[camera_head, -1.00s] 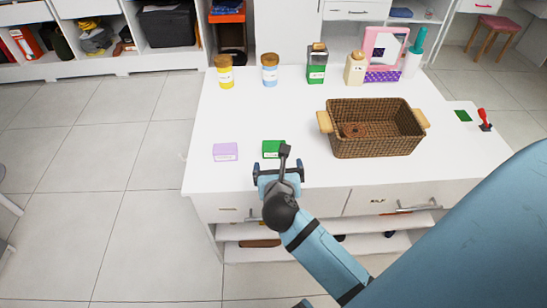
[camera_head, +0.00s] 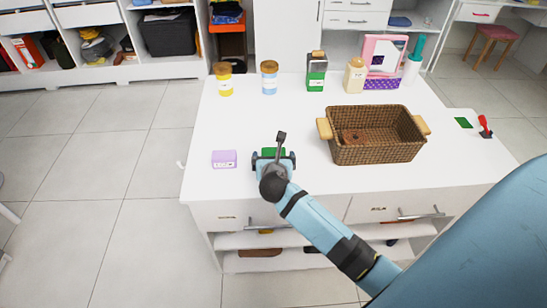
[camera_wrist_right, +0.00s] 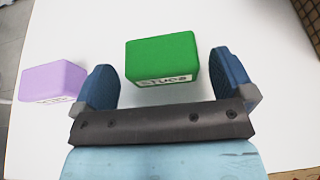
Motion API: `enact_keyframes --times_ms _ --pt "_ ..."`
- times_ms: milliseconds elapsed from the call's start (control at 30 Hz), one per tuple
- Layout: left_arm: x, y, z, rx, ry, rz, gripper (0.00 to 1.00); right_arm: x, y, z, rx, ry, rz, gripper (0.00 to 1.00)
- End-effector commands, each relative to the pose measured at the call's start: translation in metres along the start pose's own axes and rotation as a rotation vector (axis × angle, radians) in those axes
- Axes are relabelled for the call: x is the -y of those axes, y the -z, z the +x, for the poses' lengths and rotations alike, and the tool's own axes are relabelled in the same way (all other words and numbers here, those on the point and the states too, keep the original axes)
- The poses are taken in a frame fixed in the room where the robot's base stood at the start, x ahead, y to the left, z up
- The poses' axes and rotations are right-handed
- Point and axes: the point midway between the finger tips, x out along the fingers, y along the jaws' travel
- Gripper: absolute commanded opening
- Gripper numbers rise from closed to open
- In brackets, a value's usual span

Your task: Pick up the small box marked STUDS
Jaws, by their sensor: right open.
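The small green box (camera_head: 267,152) sits on the white tabletop near its front edge. In the right wrist view the green box (camera_wrist_right: 160,58) shows a white label that reads like "Studs". My right gripper (camera_head: 274,158) is over the near side of this box and hides part of it. In the wrist view the two blue fingers of my right gripper (camera_wrist_right: 168,78) are apart, one on each side of the box's near part, with visible gaps. Nothing is held. My left gripper is not in view.
A lilac box (camera_head: 224,159) stands just left of the green one. A wicker basket (camera_head: 378,153) with a brown item inside is to the right. Two jars (camera_head: 225,80), a green canister (camera_head: 316,72) and a cream bottle (camera_head: 355,76) stand along the back.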

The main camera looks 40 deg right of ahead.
Motion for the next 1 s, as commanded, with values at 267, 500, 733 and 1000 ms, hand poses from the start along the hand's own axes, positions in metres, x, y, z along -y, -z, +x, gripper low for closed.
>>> enact_keyframes --times_ms 267,500,733,1000 --pt "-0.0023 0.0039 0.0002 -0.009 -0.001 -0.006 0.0 0.0003 0.0002 0.0136 -0.001 0.0 0.0 1.0" --pt "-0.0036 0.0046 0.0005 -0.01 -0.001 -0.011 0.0 0.0003 0.0003 0.0132 -0.001 0.0 0.001 0.68" --pt "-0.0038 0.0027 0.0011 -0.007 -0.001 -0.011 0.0 0.0003 0.0002 0.0131 -0.001 0.0 0.001 0.56" --pt "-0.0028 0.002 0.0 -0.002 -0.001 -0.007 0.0 -0.0002 -0.0093 0.0092 0.001 -0.001 0.003 0.56"
